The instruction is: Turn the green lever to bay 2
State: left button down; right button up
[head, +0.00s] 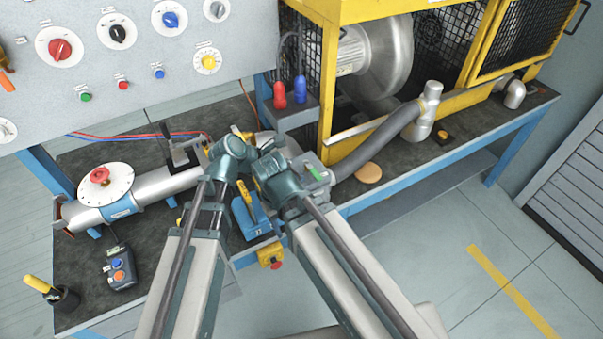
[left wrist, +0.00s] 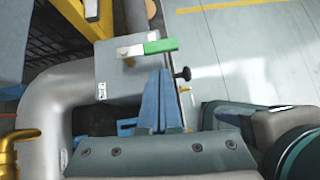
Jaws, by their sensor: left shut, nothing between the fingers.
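The green lever (head: 314,172) is on a grey box at the bench's front edge, right of my crossed arms. In the left wrist view the green lever (left wrist: 160,46) lies across the top of the grey plate (left wrist: 112,72), its green grip to the right and pale metal arm to the left. A small label on the plate is too small to read. My left gripper (left wrist: 156,74) is shut and empty, its blue fingertips just short of the lever; I cannot tell whether they touch. In the head view arm links mostly hide it. My right gripper does not show.
A grey hose (head: 378,142) runs beside the box to the yellow-framed blower cage (head: 327,80). A blue fixture with a yellow handle (head: 250,217) stands left of my right arm. My right arm (left wrist: 270,130) is close beside the left gripper. Free floor (head: 440,220) lies to the right.

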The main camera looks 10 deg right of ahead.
pick_arm(q)
jog(key=s+f+p+v, duration=0.1)
jog(key=p+v, duration=0.6)
jog(key=v, duration=0.4)
jog(key=shift+a+r, duration=0.15)
jog(key=shift+a, duration=0.3)
jog(key=s+a+f+m+g+y, duration=0.1)
jog(key=a+f+m+y, duration=0.25)
jog(key=a+m, duration=0.65)
jog(key=s+a+f+m+y, duration=0.1)
jog(key=a+f+m+y, duration=0.3)
jog(key=a+m, duration=0.55)
jog(key=s+d+r+m+g+y, duration=0.1)
jog(key=s+d+m, duration=0.3)
jog(key=d, duration=0.7)
jog(key=shift+s+m+y, duration=0.35)
jog(key=shift+s+y, duration=0.5)
jog(key=shift+s, duration=0.3)
